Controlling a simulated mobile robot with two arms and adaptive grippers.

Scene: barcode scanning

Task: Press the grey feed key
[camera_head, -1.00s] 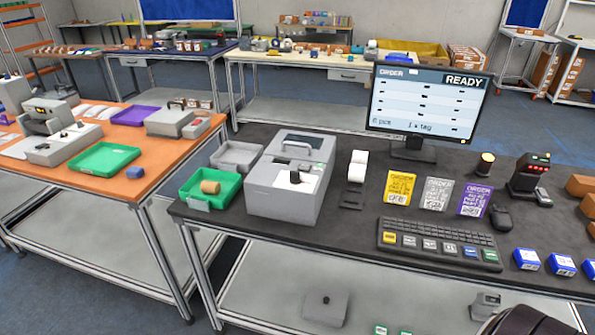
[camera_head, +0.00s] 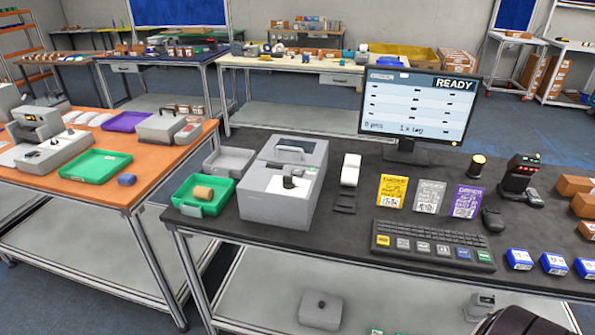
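A dark keyboard (camera_head: 432,243) lies on the black tabletop below the monitor. Its front row holds large coloured keys: a yellow key (camera_head: 383,240) at the left, then grey keys (camera_head: 423,247), a blue key (camera_head: 463,253) and a green key (camera_head: 484,256) at the right. The key labels are too small to read, so I cannot tell which grey key is the feed key. A grey printer-like box (camera_head: 284,182) stands left of the keyboard. Neither of my grippers shows; a dark rounded part, probably mine, is at the bottom right edge.
The monitor (camera_head: 417,107) reads READY. Yellow, grey and purple cards (camera_head: 429,196) lie behind the keyboard, with a mouse (camera_head: 493,219) to the right. Blue boxes (camera_head: 519,259) sit right of the keyboard. A green tray (camera_head: 204,194) holds a brown roll. The table's front edge is clear.

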